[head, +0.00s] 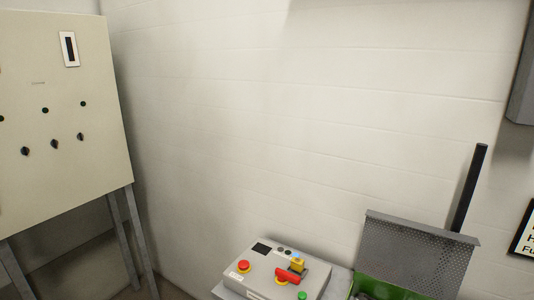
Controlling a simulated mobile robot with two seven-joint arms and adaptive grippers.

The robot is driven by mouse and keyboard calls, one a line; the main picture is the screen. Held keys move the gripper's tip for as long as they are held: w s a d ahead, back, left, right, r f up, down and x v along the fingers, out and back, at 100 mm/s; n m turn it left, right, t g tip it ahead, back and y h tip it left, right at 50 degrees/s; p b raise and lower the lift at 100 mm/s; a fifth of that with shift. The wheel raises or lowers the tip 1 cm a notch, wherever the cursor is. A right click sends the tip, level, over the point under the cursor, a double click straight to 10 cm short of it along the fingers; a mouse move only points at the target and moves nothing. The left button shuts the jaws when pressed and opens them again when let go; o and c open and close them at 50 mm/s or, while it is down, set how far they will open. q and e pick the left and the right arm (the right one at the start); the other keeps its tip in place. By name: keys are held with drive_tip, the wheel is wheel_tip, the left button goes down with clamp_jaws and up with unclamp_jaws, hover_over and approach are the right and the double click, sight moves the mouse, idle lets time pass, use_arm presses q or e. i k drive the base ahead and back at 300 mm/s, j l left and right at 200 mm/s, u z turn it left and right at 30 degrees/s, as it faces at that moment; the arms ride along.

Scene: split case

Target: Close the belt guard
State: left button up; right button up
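The belt guard is most likely the grey perforated metal panel (412,255) at the lower right of the head view. It stands raised, leaning back toward the wall, above a green machine body (372,287) that shows only in part at the bottom edge. A black upright bar (468,188) rises just behind the panel's right end. Neither of my grippers is in view.
A grey control box (262,272) with a red button, a red-and-yellow switch and a green button stands left of the panel. A beige cabinet (60,150) on metal legs stands at the left. A partly cut-off sign (525,235) hangs at the right edge.

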sight(402, 224)
drive_tip(key=z, duration=1.55)
drive_tip(key=i+j+u, duration=0.1)
drive_tip(key=j, duration=0.25)
drive_tip(key=i+j+u, duration=0.1)
drive_tip(key=j, duration=0.25)
